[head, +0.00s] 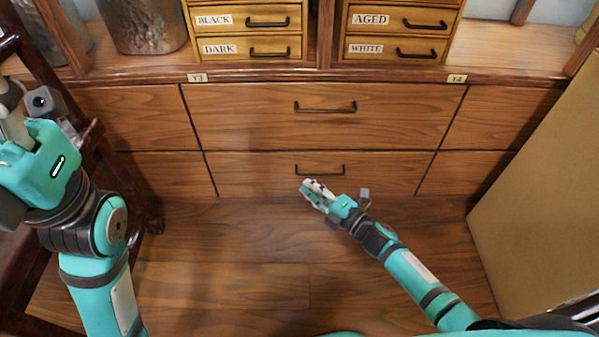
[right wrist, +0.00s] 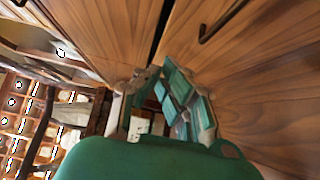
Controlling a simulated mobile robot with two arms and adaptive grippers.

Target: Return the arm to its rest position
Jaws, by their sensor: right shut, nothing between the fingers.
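My right gripper (head: 309,187) is shut and empty. In the head view it appears just below the handle (head: 320,172) of the lower wide drawer, with my right arm stretching up from the lower right. I cannot tell its exact distance from the drawer front. In the right wrist view its teal and pale fingers (right wrist: 178,98) are close together with nothing held, and wooden drawer fronts lie beyond. My left gripper (head: 10,110) is at the left edge of the head view, partly cut off, and its fingers are not clear.
The lower wide drawer (head: 250,172) and upper wide drawer (head: 235,115) look closed. Small labelled drawer boxes (head: 245,35) and a metal canister (head: 145,25) stand on the counter. A tan panel (head: 540,200) bounds the right. The wooden floor (head: 230,245) between my arms is clear.

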